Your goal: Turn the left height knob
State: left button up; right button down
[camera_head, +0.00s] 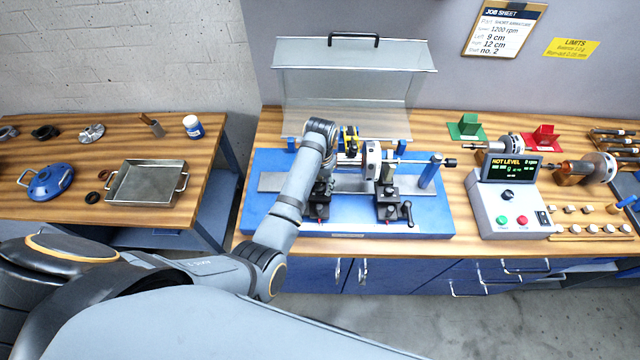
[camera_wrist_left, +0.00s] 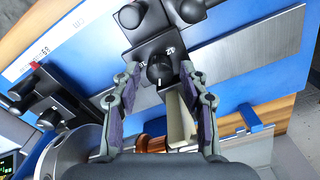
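A black height knob (camera_wrist_left: 160,72) with a white mark sits on a black block of the left support in the left wrist view. A white number, perhaps 12, is beside it. My left gripper (camera_wrist_left: 160,67) has its fingers apart, one on each side of this knob, with small gaps that look clear of it. In the head view my left arm covers much of the left support (camera_head: 318,205) and the knob. The right support (camera_head: 391,205) with a black side handle shows plainly. My right gripper is not in view.
The blue balancing base (camera_head: 430,222) carries a mounted rotor (camera_head: 372,158) beside my left wrist, under a raised clear cover (camera_head: 350,72). The control box (camera_head: 500,212) to the right reads NOT LEVEL. A job sheet (camera_head: 494,30) lists left 9 cm, right 12 cm.

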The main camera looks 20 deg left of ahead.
aim_at(320, 187)
pick_arm(q)
notch_tip(320, 187, up, 8)
jog(key=shift+f, duration=0.25)
dwell(0.4)
